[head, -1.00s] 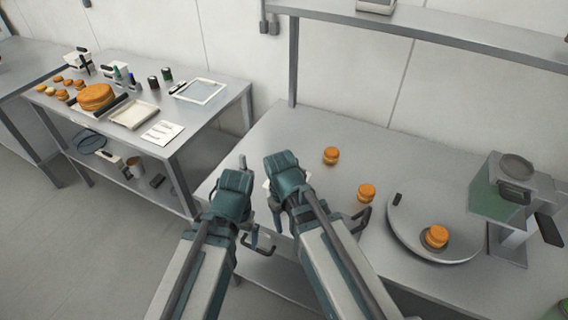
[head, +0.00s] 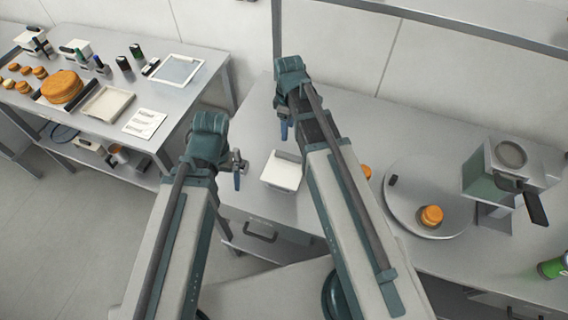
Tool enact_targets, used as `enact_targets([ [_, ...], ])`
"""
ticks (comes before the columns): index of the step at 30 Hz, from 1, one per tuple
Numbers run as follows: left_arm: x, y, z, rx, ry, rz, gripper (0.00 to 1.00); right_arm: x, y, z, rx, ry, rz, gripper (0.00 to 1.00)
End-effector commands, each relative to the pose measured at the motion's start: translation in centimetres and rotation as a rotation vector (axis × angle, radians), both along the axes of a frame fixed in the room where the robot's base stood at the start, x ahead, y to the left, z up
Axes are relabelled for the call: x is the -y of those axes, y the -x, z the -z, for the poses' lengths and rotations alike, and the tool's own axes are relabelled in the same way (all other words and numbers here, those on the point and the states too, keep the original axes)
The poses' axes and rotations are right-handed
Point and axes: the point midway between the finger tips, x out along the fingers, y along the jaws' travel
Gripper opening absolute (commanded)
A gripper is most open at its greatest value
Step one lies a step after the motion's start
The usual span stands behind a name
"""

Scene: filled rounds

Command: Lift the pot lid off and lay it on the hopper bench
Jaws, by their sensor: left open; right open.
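I cannot make out a pot or a pot lid for certain in the head view. The bench (head: 349,118) on the right carries a hopper-like machine (head: 490,178) with a green side and a dark handle, so I take it as the hopper bench. My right gripper (head: 284,128) is open and empty above the bench's left part. My forearms hide part of the bench's front.
A white tray (head: 282,171) lies on the bench between my arms. A round plate (head: 405,182) holds an orange filled round (head: 431,216). The left table (head: 197,95) carries a large round cake (head: 62,87), a pale tray (head: 107,103) and small items.

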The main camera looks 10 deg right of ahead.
Motion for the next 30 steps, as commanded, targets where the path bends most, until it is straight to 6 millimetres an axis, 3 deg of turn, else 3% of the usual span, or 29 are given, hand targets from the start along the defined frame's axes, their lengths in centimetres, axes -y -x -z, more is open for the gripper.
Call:
enact_targets([
  [19,0.0,0.0,8.0,0.002,-0.001,0.007,1.00,0.0,0.0,8.0,0.000,0.000,0.001,0.60],
  [30,0.0,0.0,8.7,0.001,-0.002,0.011,1.00,0.0,0.1,8.7,0.000,0.000,0.001,0.60],
])
